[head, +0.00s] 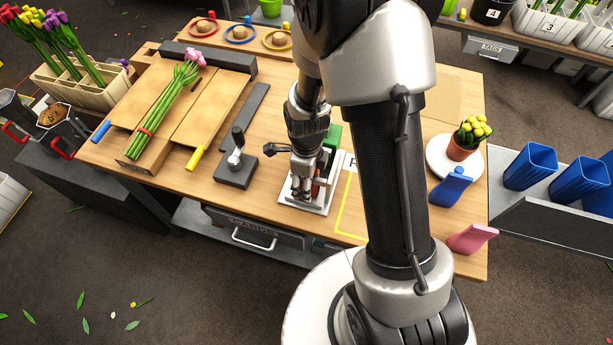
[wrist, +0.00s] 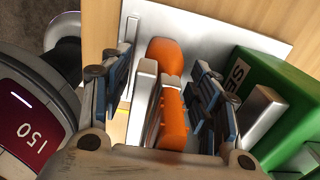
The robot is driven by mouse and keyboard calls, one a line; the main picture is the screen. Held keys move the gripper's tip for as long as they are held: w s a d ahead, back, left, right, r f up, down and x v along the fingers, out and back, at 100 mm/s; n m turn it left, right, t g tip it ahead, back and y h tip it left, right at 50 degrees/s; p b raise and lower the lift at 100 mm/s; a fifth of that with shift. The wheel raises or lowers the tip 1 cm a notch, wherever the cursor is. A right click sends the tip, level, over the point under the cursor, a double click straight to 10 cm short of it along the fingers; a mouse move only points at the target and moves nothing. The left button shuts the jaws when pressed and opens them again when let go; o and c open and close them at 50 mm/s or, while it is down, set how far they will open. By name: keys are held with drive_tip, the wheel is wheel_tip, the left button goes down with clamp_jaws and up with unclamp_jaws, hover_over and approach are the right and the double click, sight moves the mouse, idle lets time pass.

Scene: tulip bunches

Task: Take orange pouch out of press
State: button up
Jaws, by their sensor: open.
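The press (head: 306,206) has a pale metal base and stands near the front middle of the wooden table. Its base also shows in the wrist view (wrist: 215,40), with a green block (wrist: 283,105) on the right. The orange pouch (wrist: 173,122) stands on edge beside pale upright plates (wrist: 146,85). A rounded orange part (wrist: 165,54) shows beyond it; I cannot tell whether it is the same piece. My gripper (wrist: 163,68) is open over the press, its blue-padded fingers on either side of the pouch and plates. In the head view, my gripper (head: 305,176) mostly hides the pouch.
Tulips (head: 165,108) lie on a wooden board farther left. A yellow-outlined area (head: 345,215) is right of the press. A blue pouch (head: 450,187), a pink pouch (head: 472,238) and a potted plant (head: 463,147) stand at the right.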

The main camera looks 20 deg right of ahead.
drive_tip(key=shift+c, duration=0.5)
drive_tip(key=c, duration=1.1)
drive_tip(key=shift+r, duration=0.1)
drive_tip(key=shift+r, duration=0.15)
